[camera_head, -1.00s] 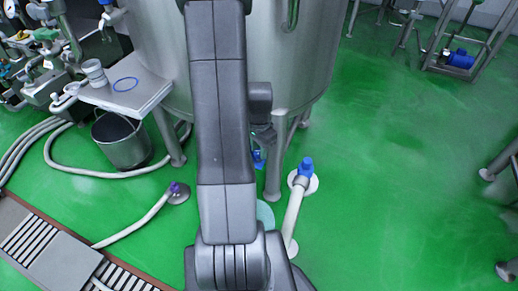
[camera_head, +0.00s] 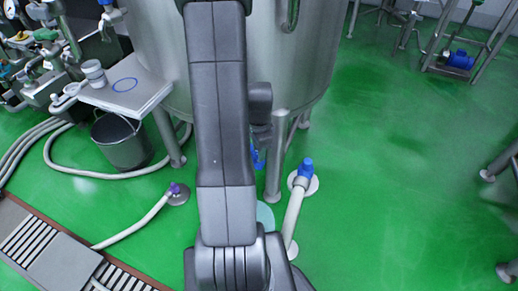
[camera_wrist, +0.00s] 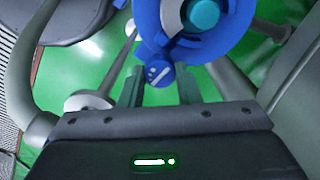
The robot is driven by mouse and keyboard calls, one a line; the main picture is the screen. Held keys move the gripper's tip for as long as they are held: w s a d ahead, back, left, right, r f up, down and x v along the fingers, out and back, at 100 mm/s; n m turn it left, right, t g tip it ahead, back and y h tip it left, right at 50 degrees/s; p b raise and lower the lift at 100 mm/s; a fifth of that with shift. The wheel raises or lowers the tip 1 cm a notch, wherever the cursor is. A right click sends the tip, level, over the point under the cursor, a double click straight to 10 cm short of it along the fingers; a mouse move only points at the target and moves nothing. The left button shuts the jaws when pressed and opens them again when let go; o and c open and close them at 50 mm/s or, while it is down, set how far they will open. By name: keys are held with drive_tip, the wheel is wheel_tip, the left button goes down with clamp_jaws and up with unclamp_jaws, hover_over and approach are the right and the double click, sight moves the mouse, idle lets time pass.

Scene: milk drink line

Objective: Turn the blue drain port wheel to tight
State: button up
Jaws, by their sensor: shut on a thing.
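The blue drain port wheel (camera_wrist: 222,42) fills the top middle of the wrist view, with a teal round hub at its centre. A blue knob (camera_wrist: 160,72) with a white mark stands at the wheel's near edge. My gripper (camera_wrist: 160,84) has one finger on each side of this knob and is shut on it. In the head view, a bit of the blue wheel (camera_head: 258,159) shows under the tank, mostly hidden behind my arm. My fingertips are hidden in that view. I cannot read any tight mark on the wheel.
The steel tank (camera_head: 295,60) stands on legs above the wheel, with one leg (camera_head: 273,170) close on the right. A blue-capped floor pipe (camera_head: 305,168) stands further right. A bucket (camera_head: 121,140) and side table (camera_head: 125,92) are at left. The green floor at right is open.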

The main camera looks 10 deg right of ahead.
drive_tip(key=o, duration=1)
drive_tip(key=shift+r, duration=0.15)
wheel_tip(320, 180, up, 14)
drive_tip(key=shift+f+p, duration=0.2)
drive_tip(key=shift+p, duration=1.05)
wheel_tip(320, 180, down, 14)
drive_tip(key=b, duration=0.2)
drive_tip(key=shift+b, duration=0.3)
drive_tip(key=shift+r, duration=0.15)
